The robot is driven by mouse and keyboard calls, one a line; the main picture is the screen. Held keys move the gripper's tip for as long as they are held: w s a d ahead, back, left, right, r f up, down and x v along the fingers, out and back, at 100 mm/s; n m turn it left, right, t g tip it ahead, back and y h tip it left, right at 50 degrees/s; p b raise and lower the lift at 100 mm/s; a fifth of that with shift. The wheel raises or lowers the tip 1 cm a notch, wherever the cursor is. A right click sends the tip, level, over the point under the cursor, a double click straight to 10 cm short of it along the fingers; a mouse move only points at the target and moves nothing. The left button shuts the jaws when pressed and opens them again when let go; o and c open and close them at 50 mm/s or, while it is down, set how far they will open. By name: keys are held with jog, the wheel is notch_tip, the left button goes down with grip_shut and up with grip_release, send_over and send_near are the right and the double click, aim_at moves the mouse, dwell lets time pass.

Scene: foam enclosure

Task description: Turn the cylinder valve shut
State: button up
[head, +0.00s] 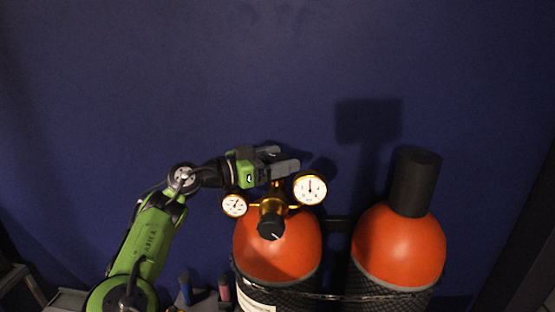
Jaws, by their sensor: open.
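Two orange-topped gas cylinders stand side by side at the lower right. The left cylinder (280,258) carries a brass regulator (272,206) with two round white gauges, a larger one (310,188) at the right and a smaller one (235,205) at the left. A black knob (271,228) faces forward below the gauges. My gripper (284,158) is open at the top of the regulator, its grey fingers pointing right. The cylinder valve itself is hidden behind the gripper and regulator, and I cannot tell whether the fingers touch anything.
The right cylinder (398,243) wears a tall black cap (415,182). A chain (335,296) runs across the front of both cylinders. A blue item (185,290) and a pink item (224,289) stand at the lower left. The dark blue wall (250,70) behind is bare.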

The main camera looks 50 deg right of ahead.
jog(key=shift+w, duration=0.1)
jog(key=c, duration=1.1)
jog(key=shift+o, duration=0.2)
jog(key=shift+r, duration=0.1)
jog(key=shift+r+g+p, duration=0.1)
jog(key=shift+g+p, duration=0.2)
jog(key=shift+p, duration=0.3)
jog(key=shift+r+m+g+y+p, duration=0.1)
jog(key=shift+m+g+y+p, duration=0.25)
jog(key=shift+p, duration=0.2)
jog(key=shift+r+m+g+y+p, duration=0.1)
jog(key=shift+m+g+y+p, duration=0.25)
jog(key=shift+m+g+p, duration=0.65)
jog(key=shift+f+m+g+y+p, duration=0.2)
jog(key=shift+m+g+y+p, duration=0.5)
jog(key=shift+g, duration=0.45)
jog(key=shift+m+g+y, duration=0.85)
jog(key=shift+g+y, duration=0.05)
jog(key=shift+y, duration=0.3)
